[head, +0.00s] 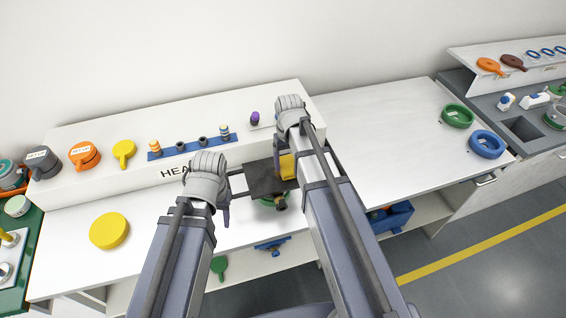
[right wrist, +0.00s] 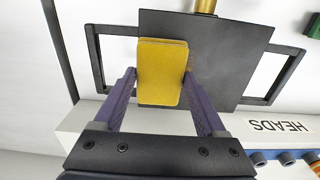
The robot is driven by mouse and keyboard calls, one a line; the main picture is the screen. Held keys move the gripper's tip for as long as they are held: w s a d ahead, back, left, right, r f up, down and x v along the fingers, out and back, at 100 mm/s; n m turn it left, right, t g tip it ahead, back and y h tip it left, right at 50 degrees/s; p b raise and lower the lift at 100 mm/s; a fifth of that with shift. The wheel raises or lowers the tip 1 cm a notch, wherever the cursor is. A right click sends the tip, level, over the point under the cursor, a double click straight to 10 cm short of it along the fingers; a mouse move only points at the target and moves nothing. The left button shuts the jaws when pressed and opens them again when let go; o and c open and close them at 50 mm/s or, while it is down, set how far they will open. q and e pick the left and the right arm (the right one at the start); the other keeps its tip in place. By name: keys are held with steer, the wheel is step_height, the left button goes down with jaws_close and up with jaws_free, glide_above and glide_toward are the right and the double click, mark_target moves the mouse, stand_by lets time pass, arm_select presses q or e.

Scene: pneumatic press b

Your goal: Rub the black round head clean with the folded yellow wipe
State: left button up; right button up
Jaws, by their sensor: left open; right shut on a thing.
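The folded yellow wipe (head: 287,166) is gripped between the purple fingers of my right gripper (right wrist: 160,78). In the right wrist view the wipe (right wrist: 162,60) overlaps the edge of a black square plate (right wrist: 222,70); I cannot tell whether they touch. The plate also shows in the head view (head: 262,180), with black side handles. A dark grey round piece (head: 42,160) stands at the far left of the shelf. My left gripper (head: 222,198) is open and empty, left of the plate.
The white shelf marked HEADS (head: 110,185) holds orange and yellow round pieces and a blue rack (head: 190,145). A yellow disc (head: 109,231) lies on the left table. Green (head: 457,116) and blue (head: 487,145) rings lie right. The white tabletop between is clear.

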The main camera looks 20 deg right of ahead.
steer(key=shift+r, duration=0.1)
step_height(320, 180, up, 6)
steer(key=p, duration=0.6)
stand_by(0.3)
step_height(320, 180, up, 3)
steer(key=p, duration=0.3)
stand_by(0.5)
